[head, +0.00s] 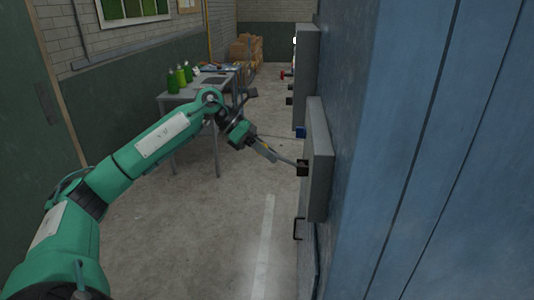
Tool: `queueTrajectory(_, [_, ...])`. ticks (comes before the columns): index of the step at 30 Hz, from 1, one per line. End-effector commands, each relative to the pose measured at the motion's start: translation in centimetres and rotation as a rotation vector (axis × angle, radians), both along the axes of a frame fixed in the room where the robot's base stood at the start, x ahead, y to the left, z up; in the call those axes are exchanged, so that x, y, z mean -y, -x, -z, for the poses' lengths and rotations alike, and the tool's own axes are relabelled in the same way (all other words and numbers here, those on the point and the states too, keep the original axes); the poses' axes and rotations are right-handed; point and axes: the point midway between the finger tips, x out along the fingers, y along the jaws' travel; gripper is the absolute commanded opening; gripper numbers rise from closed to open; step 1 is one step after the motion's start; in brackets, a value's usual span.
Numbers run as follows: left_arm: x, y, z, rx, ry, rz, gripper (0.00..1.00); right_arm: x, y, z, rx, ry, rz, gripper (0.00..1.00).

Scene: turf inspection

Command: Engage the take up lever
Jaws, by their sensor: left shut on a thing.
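The take up lever (286,160) is a thin grey bar that sticks out to the left from a dark mount (302,168) on the side of a grey box (320,165). My left gripper (268,153) reaches in from the left and is shut on the outer end of the lever. The exact contact between the fingers and the bar is small and hard to make out. My right gripper is not in view.
A blue part (300,132) with a thin rod sits just beyond the lever. A second grey box (305,80) is farther back. A blue wall (440,150) fills the right. A table (195,93) with green bottles (173,80) stands back left. The floor (190,230) is clear.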

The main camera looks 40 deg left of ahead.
Motion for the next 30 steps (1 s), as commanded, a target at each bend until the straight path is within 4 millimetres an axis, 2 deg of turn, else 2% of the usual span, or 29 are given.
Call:
queueTrajectory(29, [0.02, -0.04, -0.22, 0.005, 0.003, -0.001, 0.0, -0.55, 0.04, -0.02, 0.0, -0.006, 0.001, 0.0])
queueTrajectory(30, [0.01, -0.03, -0.21, 0.005, 0.003, -0.001, 0.32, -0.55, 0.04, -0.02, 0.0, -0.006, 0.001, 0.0])
